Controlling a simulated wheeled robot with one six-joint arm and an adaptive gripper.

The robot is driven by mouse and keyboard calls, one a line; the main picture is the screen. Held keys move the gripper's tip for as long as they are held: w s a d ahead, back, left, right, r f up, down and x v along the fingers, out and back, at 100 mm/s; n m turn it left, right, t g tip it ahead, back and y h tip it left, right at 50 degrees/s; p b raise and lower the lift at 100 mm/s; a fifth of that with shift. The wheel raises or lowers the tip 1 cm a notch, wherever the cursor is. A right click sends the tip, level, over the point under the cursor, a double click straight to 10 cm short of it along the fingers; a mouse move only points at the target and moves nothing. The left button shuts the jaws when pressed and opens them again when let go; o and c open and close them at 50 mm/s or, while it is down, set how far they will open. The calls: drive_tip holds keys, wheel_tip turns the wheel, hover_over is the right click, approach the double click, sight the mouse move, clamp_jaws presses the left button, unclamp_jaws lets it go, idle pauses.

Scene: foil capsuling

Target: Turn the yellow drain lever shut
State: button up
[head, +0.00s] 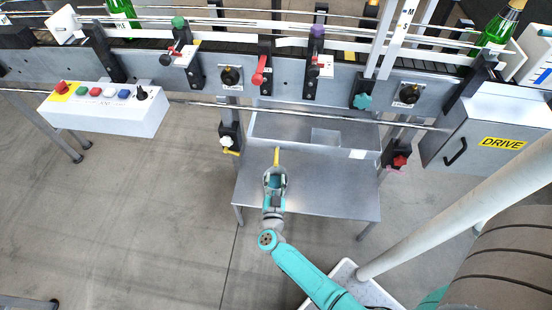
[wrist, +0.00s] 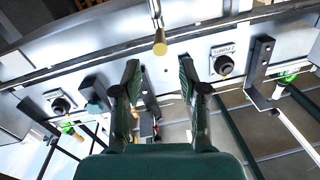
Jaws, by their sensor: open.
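The yellow drain lever (head: 276,156) shows in the head view below the tray section under the conveyor, just beyond my gripper (head: 275,173). In the wrist view, a rod with a yellow, rounded end (wrist: 160,46) comes down from the top middle; it appears to be the same lever. My gripper (wrist: 160,66) is open there, one finger on each side, and nothing is held between them. The lever end lies in line with the gap, at or just past the fingertips. I cannot tell whether it touches a finger. The lever's pivot is hidden.
A metal table (head: 335,200) lies under my gripper. A white knob with a yellow tag (head: 228,145) is left, a red knob (head: 400,160) right. The conveyor beam carries a red lever (head: 260,70) and a teal knob (head: 362,101). A button box (head: 105,110) stands left, the DRIVE cabinet (head: 490,130) right.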

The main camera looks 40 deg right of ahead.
sight(276, 155)
drive_tip(key=x, duration=1)
drive_tip(key=shift+w+d, duration=0.3)
clamp_jaws()
